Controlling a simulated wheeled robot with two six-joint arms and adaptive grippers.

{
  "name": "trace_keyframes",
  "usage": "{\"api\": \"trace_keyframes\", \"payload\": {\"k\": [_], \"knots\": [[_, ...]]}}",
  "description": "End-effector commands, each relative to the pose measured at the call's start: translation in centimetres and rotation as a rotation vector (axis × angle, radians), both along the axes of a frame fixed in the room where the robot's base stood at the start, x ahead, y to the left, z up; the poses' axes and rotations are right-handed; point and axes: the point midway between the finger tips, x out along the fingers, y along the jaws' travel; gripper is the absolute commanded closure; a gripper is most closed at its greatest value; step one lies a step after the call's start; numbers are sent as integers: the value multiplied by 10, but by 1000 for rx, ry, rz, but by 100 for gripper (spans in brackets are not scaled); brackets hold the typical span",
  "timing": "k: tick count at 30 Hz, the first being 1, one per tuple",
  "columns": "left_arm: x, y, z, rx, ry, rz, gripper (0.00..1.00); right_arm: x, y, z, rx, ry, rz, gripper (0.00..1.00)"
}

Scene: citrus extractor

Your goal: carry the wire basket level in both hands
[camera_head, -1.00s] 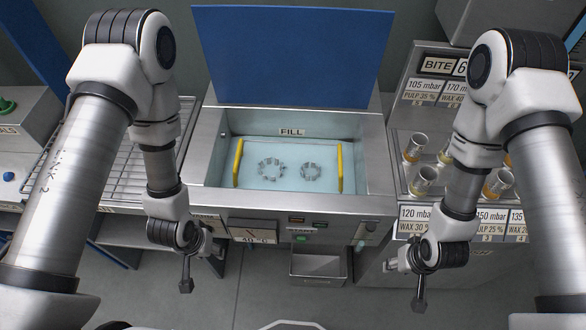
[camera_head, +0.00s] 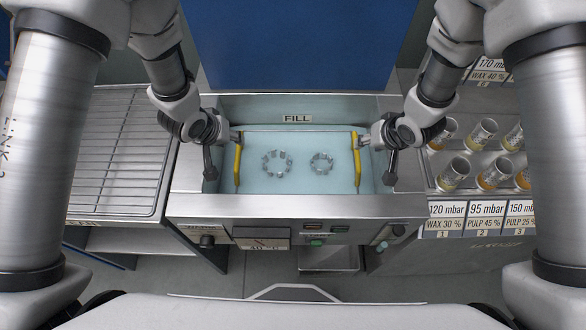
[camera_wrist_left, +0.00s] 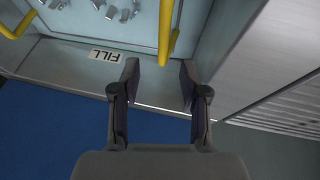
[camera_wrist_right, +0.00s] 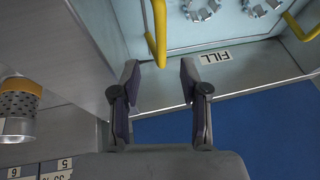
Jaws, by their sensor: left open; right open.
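The wire basket (camera_head: 300,183) sits in the pale blue tank (camera_head: 300,105); its mesh is hard to make out. It has a left yellow handle (camera_head: 238,168) and a right yellow handle (camera_head: 357,165). Two metal rings of parts (camera_head: 277,164) (camera_head: 321,163) lie in it. My left gripper (camera_head: 238,137) is open at the far end of the left handle, which also shows just beyond its fingertips in the left wrist view (camera_wrist_left: 165,30). My right gripper (camera_head: 361,141) is open at the far end of the right handle; the right wrist view shows that handle (camera_wrist_right: 158,35) just beyond the fingertips.
A blue lid (camera_head: 295,45) stands raised behind the tank, near both arms. A wire drain rack (camera_head: 110,150) is at the left, bare. At the right, a tray holds several cups (camera_head: 455,172) above number labels. The tank's front panel (camera_head: 297,207) has buttons and knobs.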

Motion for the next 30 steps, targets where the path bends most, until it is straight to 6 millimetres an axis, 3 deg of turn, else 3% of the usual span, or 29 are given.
{"api": "trace_keyframes", "payload": {"k": [1,14,24,30], "knots": [[0,0,-8,0,0,0,56,0,0,-8,0,0,0,55],[3,-1,-12,0,1,0,56,3,1,-12,0,0,1,55],[23,-10,-61,0,1,0,56,23,12,-61,0,1,1,55],[30,-13,-75,0,0,1,56,29,15,-76,0,0,1,55]]}}
